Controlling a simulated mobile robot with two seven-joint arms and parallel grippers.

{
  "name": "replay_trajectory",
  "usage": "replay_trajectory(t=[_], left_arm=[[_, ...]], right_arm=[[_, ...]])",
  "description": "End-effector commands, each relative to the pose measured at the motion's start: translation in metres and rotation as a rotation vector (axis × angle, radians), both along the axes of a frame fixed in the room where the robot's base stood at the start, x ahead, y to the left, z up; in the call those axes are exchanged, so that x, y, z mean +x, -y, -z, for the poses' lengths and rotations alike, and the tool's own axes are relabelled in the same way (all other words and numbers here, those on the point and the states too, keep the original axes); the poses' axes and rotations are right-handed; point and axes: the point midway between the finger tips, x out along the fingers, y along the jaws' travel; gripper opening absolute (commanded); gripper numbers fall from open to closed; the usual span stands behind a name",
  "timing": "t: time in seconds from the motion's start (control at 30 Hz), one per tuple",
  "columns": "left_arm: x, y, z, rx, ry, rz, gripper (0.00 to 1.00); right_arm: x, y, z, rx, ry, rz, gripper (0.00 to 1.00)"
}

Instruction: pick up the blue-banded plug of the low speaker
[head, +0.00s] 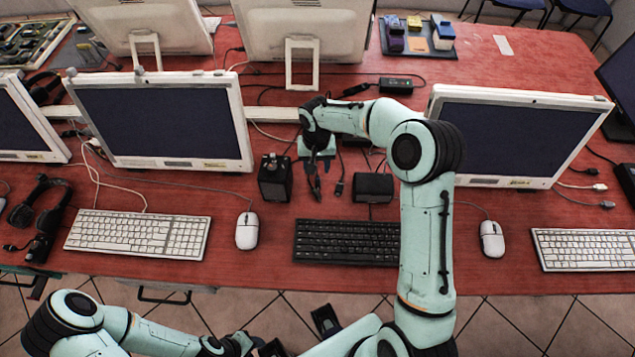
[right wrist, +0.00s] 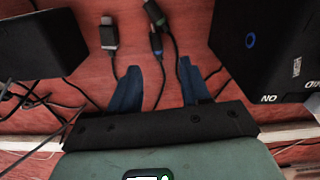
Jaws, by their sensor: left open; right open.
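In the right wrist view, a slim dark plug with a blue band (right wrist: 155,45) lies on the red table, just beyond the fingertips and roughly in line with the gap between them. My right gripper (right wrist: 160,78) is open and empty, with blue fingers. In the head view, my right gripper (head: 315,172) reaches down between two black boxes and partly hides the plugs. The low speaker seems to be the lower black box (head: 373,187), on the right; it also shows in the right wrist view (right wrist: 40,45). My left gripper (head: 298,333) is open near the bottom edge, away from the table.
A thicker dark plug (right wrist: 155,14) and a flat connector (right wrist: 108,38) lie close to the blue-banded plug. A taller black box (head: 275,178) stands left of my right gripper. A black keyboard (head: 347,242) lies in front. Monitors and loose cables crowd the back.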

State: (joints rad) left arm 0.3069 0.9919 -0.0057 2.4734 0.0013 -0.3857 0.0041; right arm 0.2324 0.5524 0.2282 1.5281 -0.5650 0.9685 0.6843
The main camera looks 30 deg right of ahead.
Motion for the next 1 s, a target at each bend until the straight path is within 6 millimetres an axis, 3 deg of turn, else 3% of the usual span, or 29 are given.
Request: replay_trajectory(t=[0.4, 0.67, 0.7, 0.83, 1.0], left_arm=[[0.002, 0.0, -0.002, 0.001, 0.002, -0.001, 0.43], [0.002, 0.0, -0.002, 0.001, 0.002, -0.001, 0.43], [0.002, 0.0, -0.002, 0.001, 0.002, -0.001, 0.43], [0.002, 0.0, -0.002, 0.001, 0.002, -0.001, 0.43], [0.002, 0.0, -0.002, 0.001, 0.002, -0.001, 0.43]], right_arm=[[-0.005, 0.001, 0.05, 0.002, -0.002, 0.001, 0.47], [-0.004, 0.001, 0.053, 0.001, 0.0, 0.001, 0.47], [-0.004, 0.001, 0.053, 0.001, 0.0, 0.001, 0.44], [-0.004, 0.001, 0.053, 0.001, 0.0, 0.001, 0.01], [-0.004, 0.001, 0.053, 0.001, 0.0, 0.001, 0.0]])
